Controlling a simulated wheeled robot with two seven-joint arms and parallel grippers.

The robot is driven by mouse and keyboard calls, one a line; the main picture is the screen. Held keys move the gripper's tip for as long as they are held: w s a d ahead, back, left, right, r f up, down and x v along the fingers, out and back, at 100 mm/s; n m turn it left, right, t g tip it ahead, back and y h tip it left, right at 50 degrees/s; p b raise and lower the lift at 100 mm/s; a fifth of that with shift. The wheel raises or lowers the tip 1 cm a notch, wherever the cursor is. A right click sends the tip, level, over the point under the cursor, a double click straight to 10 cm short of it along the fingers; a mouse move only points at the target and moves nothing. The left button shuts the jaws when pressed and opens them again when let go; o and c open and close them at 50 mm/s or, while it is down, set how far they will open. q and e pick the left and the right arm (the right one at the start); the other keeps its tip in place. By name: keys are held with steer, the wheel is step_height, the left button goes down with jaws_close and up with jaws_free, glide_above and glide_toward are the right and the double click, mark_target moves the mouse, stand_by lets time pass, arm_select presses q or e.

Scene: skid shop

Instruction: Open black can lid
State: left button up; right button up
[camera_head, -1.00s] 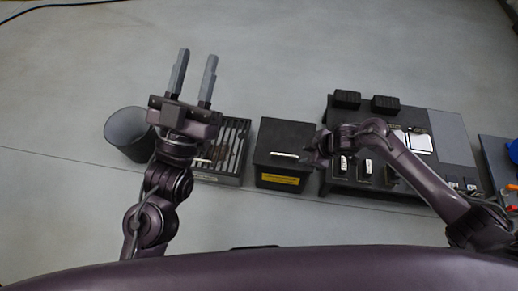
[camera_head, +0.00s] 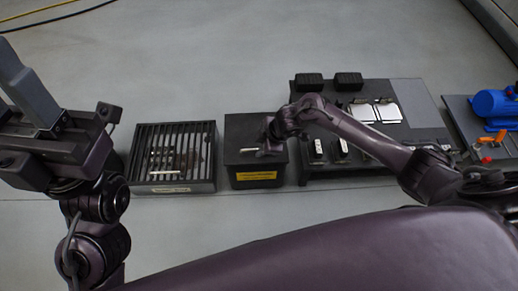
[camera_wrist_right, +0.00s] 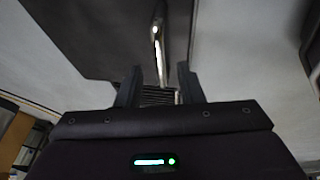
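The black can is a dark box (camera_head: 241,130) with a flat lid, a pale bar handle (camera_head: 249,150) and a yellow label on its front. Its lid looks closed. My right gripper (camera_head: 267,138) is at the right part of the lid, close to the handle. In the right wrist view its two fingers (camera_wrist_right: 158,88) are apart, with the shiny handle (camera_wrist_right: 157,40) running into the gap between them. I see clear space on both sides of the bar. My left gripper (camera_head: 18,100) is raised at the left edge, partly cut off, with its fingers apart and nothing between them.
A slatted dark tray (camera_head: 208,178) stands left of the can. A dark bench with a grey panel (camera_head: 400,92) and small parts stands to the right. A blue motor (camera_head: 495,103) is at far right. The floor behind is free.

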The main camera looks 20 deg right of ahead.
steer(key=shift+w+a+f, duration=0.15)
steer(key=shift+a+f, duration=0.1)
steer(key=shift+f, duration=0.4)
jaws_close()
